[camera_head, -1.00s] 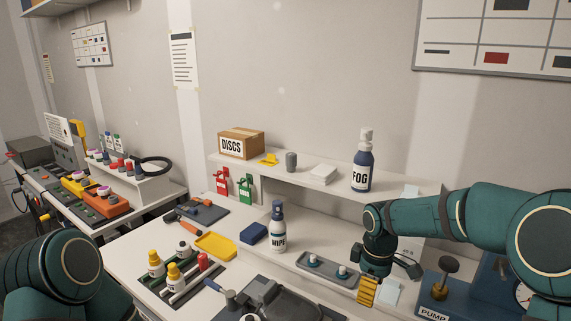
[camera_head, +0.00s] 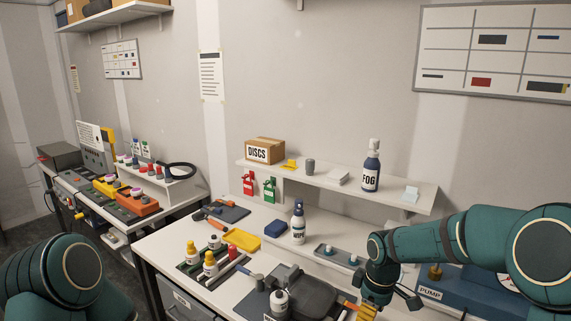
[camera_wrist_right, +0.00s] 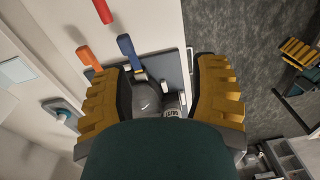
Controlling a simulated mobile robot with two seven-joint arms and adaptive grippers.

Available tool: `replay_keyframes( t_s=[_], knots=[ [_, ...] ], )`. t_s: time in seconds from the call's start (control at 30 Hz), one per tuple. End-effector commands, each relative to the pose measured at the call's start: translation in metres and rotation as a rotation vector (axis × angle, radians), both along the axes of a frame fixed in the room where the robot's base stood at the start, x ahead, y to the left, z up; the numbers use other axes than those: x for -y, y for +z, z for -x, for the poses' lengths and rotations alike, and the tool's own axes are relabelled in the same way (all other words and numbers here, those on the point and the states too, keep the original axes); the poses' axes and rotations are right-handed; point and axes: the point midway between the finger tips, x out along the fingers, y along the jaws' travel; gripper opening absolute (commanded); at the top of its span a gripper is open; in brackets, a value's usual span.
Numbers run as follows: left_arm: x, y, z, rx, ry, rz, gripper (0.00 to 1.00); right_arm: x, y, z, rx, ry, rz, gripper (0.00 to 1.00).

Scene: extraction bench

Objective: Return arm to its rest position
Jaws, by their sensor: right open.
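My right arm comes in from the right in the head view. Its gripper (camera_head: 366,310) hangs low at the bottom edge, beyond the small grey tray's front side, and is partly cut off. In the right wrist view the two yellow ridged fingers of this gripper (camera_wrist_right: 165,100) are wide apart. A dark grey device and tools show beyond them, with nothing held. My left arm shows only as a teal link at the lower left of the head view. A yellow ridged gripper, seemingly my left one (camera_wrist_right: 298,52), shows at the wrist view's right edge over the floor; its opening is unclear.
The blue PUMP unit (camera_head: 449,288) stands close to my right forearm. The shelf (camera_head: 405,194) carries the FOG bottle (camera_head: 371,168) and the DISCS box (camera_head: 264,151). The WIPE bottle (camera_head: 298,225) and the grey tray (camera_head: 338,256) stand on the bench. Open floor (camera_wrist_right: 258,75) lies beside the bench.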

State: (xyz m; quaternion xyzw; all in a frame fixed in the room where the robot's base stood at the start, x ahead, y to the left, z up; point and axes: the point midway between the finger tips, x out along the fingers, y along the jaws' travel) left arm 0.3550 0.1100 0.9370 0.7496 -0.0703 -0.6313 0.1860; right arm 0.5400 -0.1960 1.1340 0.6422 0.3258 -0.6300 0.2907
Motion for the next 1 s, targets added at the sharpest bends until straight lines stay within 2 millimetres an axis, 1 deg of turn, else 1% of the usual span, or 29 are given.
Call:
replay_keyframes(
  t_s=[0.03, 0.07, 0.1, 0.17, 0.2, 0.27, 0.3, 0.37, 0.4, 0.47, 0.5, 0.6, 0.7, 0.8, 0.83, 0.87, 1.0],
  knots=[
    [0.0, 0.0, -0.001, 0.001, 0.0, 0.0, 0.56, -0.005, -0.027, 0.009, -0.017, -0.045, -0.031, 0.6],
    [0.0, 0.0, -0.001, 0.001, 0.0, 0.0, 0.56, -0.009, -0.042, 0.014, -0.024, -0.075, -0.048, 0.6],
    [0.0, 0.0, -0.001, 0.001, 0.0, 0.0, 0.56, -0.015, -0.062, 0.022, -0.033, -0.12, -0.075, 0.6],
    [0.0, 0.0, -0.001, 0.002, 0.0, 0.0, 0.56, -0.023, -0.092, 0.037, -0.049, -0.196, -0.114, 0.6],
    [0.0, 0.0, -0.001, 0.002, 0.0, 0.001, 0.56, -0.028, -0.112, 0.05, -0.064, -0.257, -0.141, 0.6],
    [0.001, 0.0, -0.001, 0.002, 0.0, 0.001, 0.56, -0.037, -0.144, 0.072, -0.089, -0.359, -0.18, 0.6],
    [0.0, 0.0, -0.001, 0.002, 0.0, 0.001, 0.56, -0.044, -0.163, 0.089, -0.106, -0.436, -0.205, 0.6],
    [0.0, 0.0, -0.001, 0.001, -0.001, 0.0, 0.56, -0.051, -0.188, 0.115, -0.13, -0.552, -0.234, 0.6],
    [0.0, 0.0, -0.001, 0.001, 0.0, 0.0, 0.56, -0.056, -0.202, 0.131, -0.145, -0.628, -0.248, 0.6],
    [0.0, 0.0, 0.0, 0.001, 0.0, 0.0, 0.56, -0.061, -0.218, 0.154, -0.165, -0.733, -0.263, 0.6],
    [0.0, 0.0, 0.0, 0.001, 0.0, 0.0, 0.56, -0.064, -0.227, 0.169, -0.176, -0.797, -0.269, 0.6],
    [0.0, 0.0, -0.001, 0.001, 0.0, 0.0, 0.56, -0.069, -0.243, 0.202, -0.201, -0.944, -0.274, 0.6],
    [0.0, 0.0, -0.001, 0.001, 0.0, 0.0, 0.56, -0.073, -0.253, 0.233, -0.221, -1.076, -0.269, 0.6],
    [0.0, 0.0, -0.001, 0.001, -0.001, 0.0, 0.56, -0.075, -0.259, 0.264, -0.239, -1.2, -0.254, 0.6],
    [0.0, -0.011, -0.001, 0.001, -0.001, 0.0, 0.56, -0.075, -0.266, 0.254, -0.216, -1.186, -0.263, 0.6],
    [0.001, -0.018, -0.001, 0.001, 0.0, -0.001, 0.56, -0.075, -0.271, 0.248, -0.204, -1.177, -0.267, 0.6],
    [0.002, -0.046, 0.001, -0.005, -0.002, -0.003, 0.56, -0.079, -0.286, 0.234, -0.165, -1.148, -0.283, 0.6]
  ],
)
